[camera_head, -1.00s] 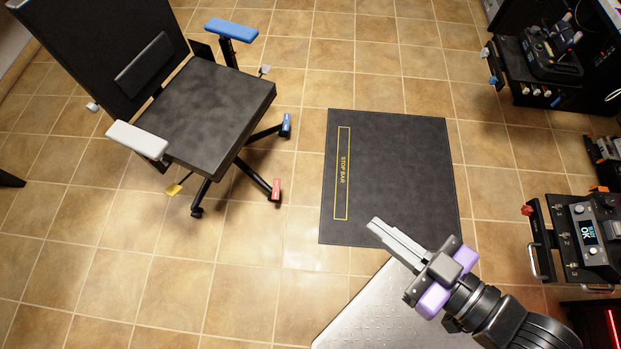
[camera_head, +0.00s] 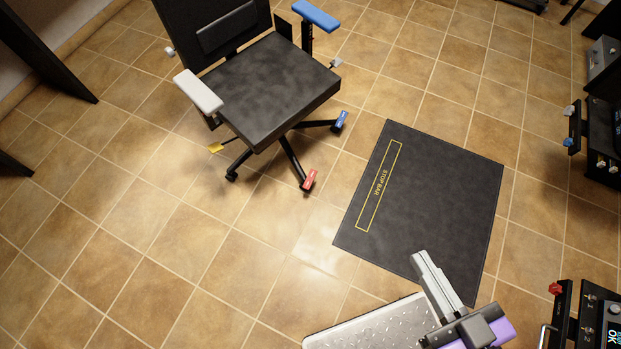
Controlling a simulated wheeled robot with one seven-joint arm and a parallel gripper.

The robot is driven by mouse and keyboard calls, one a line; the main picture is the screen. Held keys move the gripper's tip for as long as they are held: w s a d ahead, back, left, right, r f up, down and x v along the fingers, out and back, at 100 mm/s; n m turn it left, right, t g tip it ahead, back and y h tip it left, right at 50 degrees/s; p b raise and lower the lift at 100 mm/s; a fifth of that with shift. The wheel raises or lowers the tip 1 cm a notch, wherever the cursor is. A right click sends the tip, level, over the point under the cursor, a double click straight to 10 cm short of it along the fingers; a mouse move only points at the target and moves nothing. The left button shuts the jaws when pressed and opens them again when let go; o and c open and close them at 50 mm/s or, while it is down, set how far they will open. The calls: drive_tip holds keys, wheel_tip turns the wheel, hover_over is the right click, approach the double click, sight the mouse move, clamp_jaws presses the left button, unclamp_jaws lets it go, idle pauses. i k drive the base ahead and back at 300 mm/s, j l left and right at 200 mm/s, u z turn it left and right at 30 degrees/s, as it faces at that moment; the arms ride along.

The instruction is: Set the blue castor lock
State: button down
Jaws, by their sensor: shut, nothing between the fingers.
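The blue castor lock (camera_head: 341,121) is a small blue tab with a pale label at the end of a chair leg, on the chair's right side. The office chair (camera_head: 262,92) is black, with a blue armrest (camera_head: 316,16) and a white armrest (camera_head: 198,91). A red castor lock (camera_head: 309,180) and a yellow one (camera_head: 215,148) sit on other legs. Whether the blue tab is up or down cannot be told. My gripper (camera_head: 424,256) is shut and empty over the mat's lower edge, well below and right of the blue lock.
A black mat (camera_head: 432,190) with a yellow "STOP BAR" box lies right of the chair. Consoles with levers (camera_head: 592,315) stand along the right edge. Dark furniture legs (camera_head: 50,50) stand at the left. Tiled floor (camera_head: 190,250) is clear below the chair.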

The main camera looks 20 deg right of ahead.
sight(340, 122)
drive_tip(key=i+z, duration=0.1)
drive_tip(key=i, duration=0.35)
drive_tip(key=i+j+z, duration=0.1)
drive_tip(key=i, duration=0.3)
drive_tip(key=i+j+z, duration=0.1)
drive_tip(key=i, duration=0.35)
drive_tip(key=i+j, duration=0.25)
drive_tip(key=i, duration=0.15)
drive_tip(key=i+z, duration=0.05)
